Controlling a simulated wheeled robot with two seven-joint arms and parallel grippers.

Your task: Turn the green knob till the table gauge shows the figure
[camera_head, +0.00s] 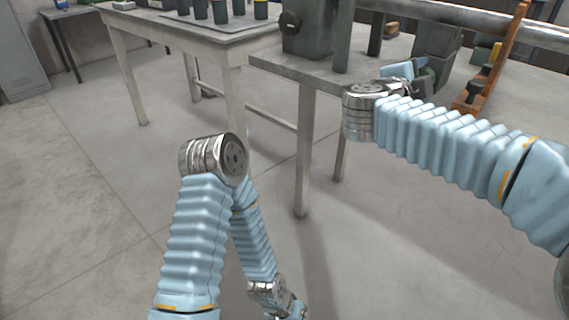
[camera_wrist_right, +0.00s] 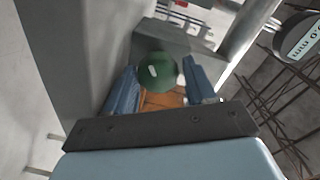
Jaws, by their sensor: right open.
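The green knob (camera_wrist_right: 157,72), round with a small white mark on its face, shows in the right wrist view. My right gripper (camera_wrist_right: 160,86) is open, with one blue finger on each side of the knob; I cannot tell whether they touch it. In the head view my right gripper (camera_head: 412,72) is at the machine on the bench, and the knob is mostly hidden there. A dark round gauge (camera_wrist_right: 300,38) with a pale display is cut off at the right wrist view's edge; "mm" is readable, the figure is not clear. My left gripper (camera_head: 293,309) hangs low, partly out of frame.
The grey machine bench (camera_head: 300,72) carries a dark block (camera_head: 308,35) and posts close to my right gripper. A wooden rack (camera_head: 497,60) with tools stands to the right. A second table (camera_head: 195,38) with several dark cylinders stands at the back left. The floor is clear.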

